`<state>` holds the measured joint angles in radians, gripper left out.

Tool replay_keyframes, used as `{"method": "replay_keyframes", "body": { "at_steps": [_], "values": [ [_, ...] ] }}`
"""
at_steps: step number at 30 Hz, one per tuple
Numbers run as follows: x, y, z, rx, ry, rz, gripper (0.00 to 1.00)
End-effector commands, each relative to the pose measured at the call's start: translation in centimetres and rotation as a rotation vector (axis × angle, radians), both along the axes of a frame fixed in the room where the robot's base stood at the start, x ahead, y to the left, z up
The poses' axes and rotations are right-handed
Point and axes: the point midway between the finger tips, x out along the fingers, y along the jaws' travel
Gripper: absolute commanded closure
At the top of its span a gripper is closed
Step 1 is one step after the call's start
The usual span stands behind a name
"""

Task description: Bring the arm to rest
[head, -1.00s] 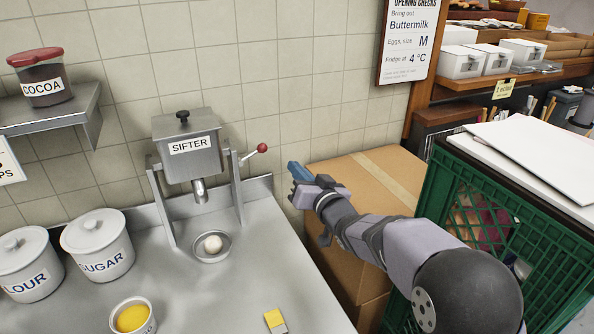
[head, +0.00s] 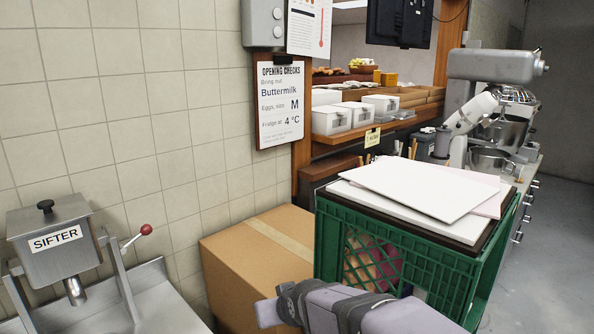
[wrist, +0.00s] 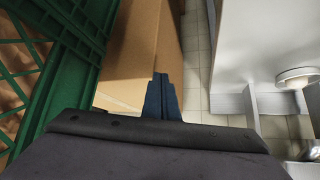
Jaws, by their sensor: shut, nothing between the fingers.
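My gripper shows in the wrist view (wrist: 161,98), its blue fingers together with nothing between them. It points past the side of a cardboard box (wrist: 130,55), with floor tiles beyond. In the head view, my forearm crosses the bottom edge in front of the cardboard box (head: 255,255). The gripper's fingers cannot be made out in the head view.
A green crate (head: 430,285) with white boards (head: 415,190) on top stands close to my arm on the right. The steel sifter (head: 60,245) stands on the steel counter at left. A mixer (head: 495,65) is at the back right.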

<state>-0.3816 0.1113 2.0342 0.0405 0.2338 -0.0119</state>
Motion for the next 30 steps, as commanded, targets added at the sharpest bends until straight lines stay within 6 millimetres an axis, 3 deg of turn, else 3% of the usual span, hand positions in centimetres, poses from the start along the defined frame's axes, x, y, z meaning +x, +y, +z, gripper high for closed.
{"method": "replay_keyframes", "body": {
  "at_steps": [1, 3, 9, 12, 17, 18, 30],
  "values": [
    [-1.6, -2.7, -1.1, -0.027, 0.067, -0.036, 1.00],
    [-4.1, -6.0, -2.9, -0.061, 0.158, -0.081, 1.00],
    [-13.5, -14.1, -7.3, -0.131, 0.437, -0.212, 1.00],
    [-18.6, -16.9, -8.7, -0.150, 0.570, -0.270, 1.00],
    [-26.7, -19.8, -9.6, -0.166, 0.769, -0.350, 1.00],
    [-25.9, -19.5, -7.5, -0.167, 0.753, -0.341, 1.00],
    [-25.7, -19.4, 3.2, -0.167, 0.750, -0.336, 1.00]
  ]
}}
